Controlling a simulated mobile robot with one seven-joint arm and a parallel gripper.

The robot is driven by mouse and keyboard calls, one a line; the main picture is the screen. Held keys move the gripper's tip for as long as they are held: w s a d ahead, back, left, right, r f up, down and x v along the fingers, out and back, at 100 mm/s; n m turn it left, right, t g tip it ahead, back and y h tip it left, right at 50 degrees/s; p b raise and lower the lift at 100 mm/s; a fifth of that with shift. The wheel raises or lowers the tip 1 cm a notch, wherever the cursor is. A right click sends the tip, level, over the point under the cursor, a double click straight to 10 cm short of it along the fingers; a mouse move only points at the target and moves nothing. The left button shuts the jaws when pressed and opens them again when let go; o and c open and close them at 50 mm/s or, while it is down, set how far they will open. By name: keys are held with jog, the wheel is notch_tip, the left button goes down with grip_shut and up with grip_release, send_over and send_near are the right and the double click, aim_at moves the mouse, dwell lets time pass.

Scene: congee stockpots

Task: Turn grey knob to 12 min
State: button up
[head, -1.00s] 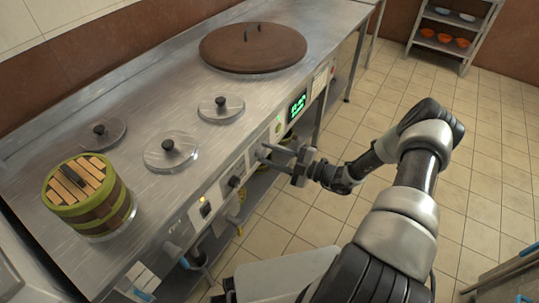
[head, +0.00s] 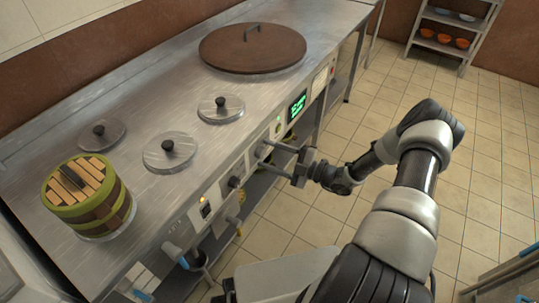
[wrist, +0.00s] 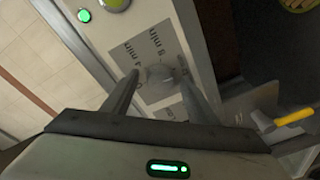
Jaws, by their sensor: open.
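My gripper (wrist: 158,76) is open, with one finger on each side of the knob. I cannot tell whether either finger touches it. The knob's pointer direction is not clear. In the head view my gripper (head: 264,153) reaches the front panel of the steel counter, with fingers apart; the knob is too small to make out there.
A lit green display (head: 298,105) is on the panel beyond my gripper. A dark knob (head: 234,182) is nearer. The steel counter (head: 100,190) holds several lids and a wooden bucket (head: 88,197). In the wrist view a green light (wrist: 84,16) and a yellow-handled lever (wrist: 294,116) flank the dial.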

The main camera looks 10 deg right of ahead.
jog(key=p+v, duration=0.2)
jog(key=v, duration=1.5)
jog(key=shift+s+d, duration=0.1)
jog(key=shift+s, duration=0.05)
